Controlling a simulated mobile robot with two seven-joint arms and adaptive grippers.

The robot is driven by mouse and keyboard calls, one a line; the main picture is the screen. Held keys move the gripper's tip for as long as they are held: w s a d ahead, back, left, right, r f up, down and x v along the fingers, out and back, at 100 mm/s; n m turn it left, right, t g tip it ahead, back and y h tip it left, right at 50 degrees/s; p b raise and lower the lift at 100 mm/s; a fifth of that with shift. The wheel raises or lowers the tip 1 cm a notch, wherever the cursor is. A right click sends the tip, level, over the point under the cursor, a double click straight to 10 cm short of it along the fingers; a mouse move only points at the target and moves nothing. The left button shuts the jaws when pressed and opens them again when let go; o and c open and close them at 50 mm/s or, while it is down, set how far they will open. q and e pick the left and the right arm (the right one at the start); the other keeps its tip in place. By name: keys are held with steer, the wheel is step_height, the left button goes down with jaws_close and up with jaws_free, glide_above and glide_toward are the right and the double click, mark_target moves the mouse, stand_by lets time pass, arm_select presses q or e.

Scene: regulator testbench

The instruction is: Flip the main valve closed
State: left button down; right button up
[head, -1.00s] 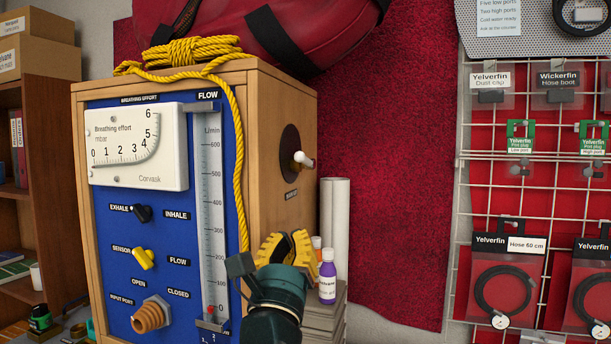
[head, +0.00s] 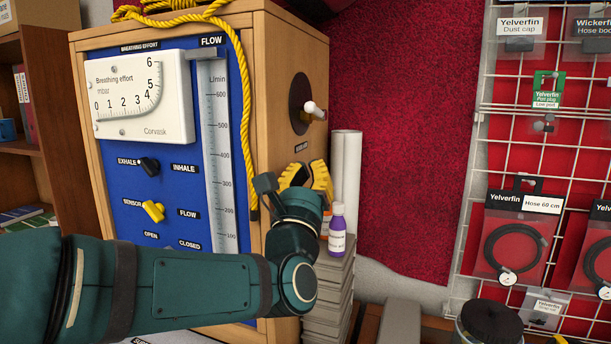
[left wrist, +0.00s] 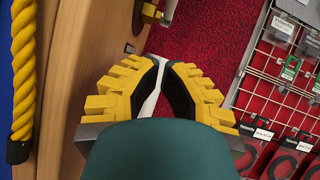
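The valve on the right side wall of the wooden cabinet is a round dark plate with a short white-tipped lever (head: 315,111), which sticks out to the right. Its label is too small to read. Part of its metal fitting shows at the top edge of the left wrist view (left wrist: 150,12). My left gripper (head: 306,172) has yellow ribbed fingers and is below the lever, apart from it, beside the cabinet's side wall. My right gripper is in neither view.
The wooden cabinet (head: 276,70) has a blue gauge panel with knobs. A yellow rope (head: 245,110) hangs down its front. A purple bottle (head: 337,232) and white rolls (head: 346,165) stand close right of my gripper. A wire rack (head: 478,150) is at right.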

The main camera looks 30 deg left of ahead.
mark_target(316, 111)
arm_select(q)
steer(key=w+a+r+p, duration=0.2)
steer(key=w+r, duration=0.3)
steer(key=r, duration=0.1)
steer(key=shift+a+r, duration=0.25)
steer(key=shift+a, duration=0.15)
steer(key=shift+w, duration=0.1)
steer(key=shift+w+p, duration=0.1)
steer(key=shift+p, duration=0.25)
